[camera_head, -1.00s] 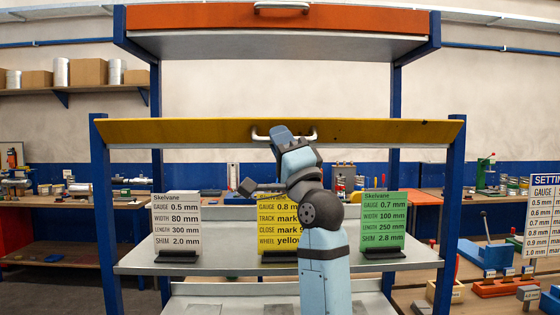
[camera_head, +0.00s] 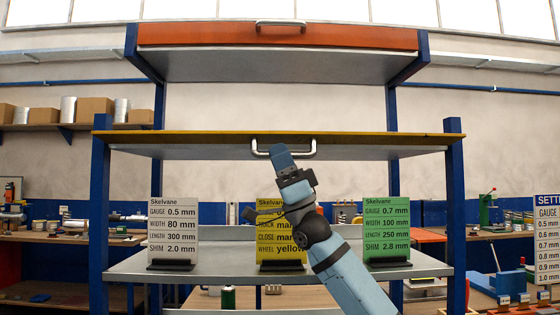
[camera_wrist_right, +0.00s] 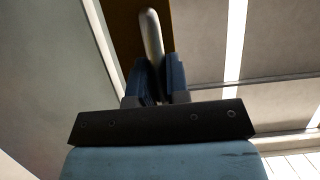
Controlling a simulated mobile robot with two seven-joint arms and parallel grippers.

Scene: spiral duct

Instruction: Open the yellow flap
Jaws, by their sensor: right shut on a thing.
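The yellow flap (camera_head: 190,138) spans between two blue posts and lies nearly level, so its yellow face shows as a thin strip and its grey underside (camera_head: 200,151) shows below. Its silver handle (camera_head: 311,148) hangs at the middle of the front edge. My right gripper (camera_head: 282,156) is at the handle from below. In the right wrist view, the fingers (camera_wrist_right: 160,82) are shut on the handle bar (camera_wrist_right: 151,35), with the yellow face behind it. My left gripper is not in view.
An orange flap (camera_head: 210,36) with its own handle is raised above. A grey shelf (camera_head: 210,257) below carries a white sign (camera_head: 173,230), a yellow sign (camera_head: 268,247) partly hidden by my arm, and a green sign (camera_head: 386,228). Blue posts (camera_head: 455,215) stand at both sides.

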